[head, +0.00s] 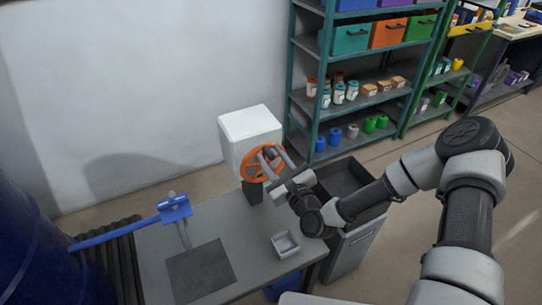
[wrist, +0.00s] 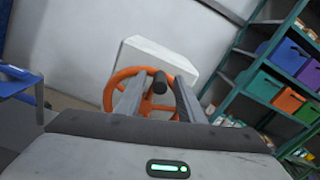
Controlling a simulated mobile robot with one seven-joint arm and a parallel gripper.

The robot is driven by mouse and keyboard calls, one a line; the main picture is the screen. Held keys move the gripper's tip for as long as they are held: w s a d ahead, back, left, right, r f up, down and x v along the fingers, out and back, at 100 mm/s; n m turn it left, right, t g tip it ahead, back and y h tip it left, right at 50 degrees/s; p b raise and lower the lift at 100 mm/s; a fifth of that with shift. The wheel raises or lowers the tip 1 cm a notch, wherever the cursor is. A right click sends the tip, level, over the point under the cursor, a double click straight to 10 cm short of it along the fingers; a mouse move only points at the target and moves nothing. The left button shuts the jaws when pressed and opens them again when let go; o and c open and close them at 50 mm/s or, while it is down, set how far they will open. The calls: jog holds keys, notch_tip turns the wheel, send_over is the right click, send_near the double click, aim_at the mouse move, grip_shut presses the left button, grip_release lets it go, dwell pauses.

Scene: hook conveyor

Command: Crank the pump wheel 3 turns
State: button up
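The orange pump wheel (head: 246,166) is mounted upright on the front of a white box-shaped pump (head: 248,128) at the back of the grey table. In the wrist view the wheel (wrist: 109,92) faces me, with the white housing (wrist: 152,53) behind it. A dark crank knob (wrist: 160,82) sticks out from the wheel toward me. My gripper (head: 277,157) is at the wheel's front. Its two fingers, also in the wrist view (wrist: 160,92), are apart, with the knob between them and gaps on both sides. Part of the wheel is hidden behind the fingers.
A small grey tray (head: 286,245) and a dark mat (head: 200,271) lie on the table (head: 160,250). A blue clamp-like piece (head: 175,209) stands at left near a blue drum (head: 30,250). A dark open bin (head: 343,178) is right of the table. Shelves (head: 310,100) stand behind.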

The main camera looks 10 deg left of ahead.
jog(key=shift+w+a, duration=0.1)
jog(key=shift+w, duration=0.1)
jog(key=shift+c, duration=0.3)
grip_shut()
jog(key=shift+s+a, duration=0.1)
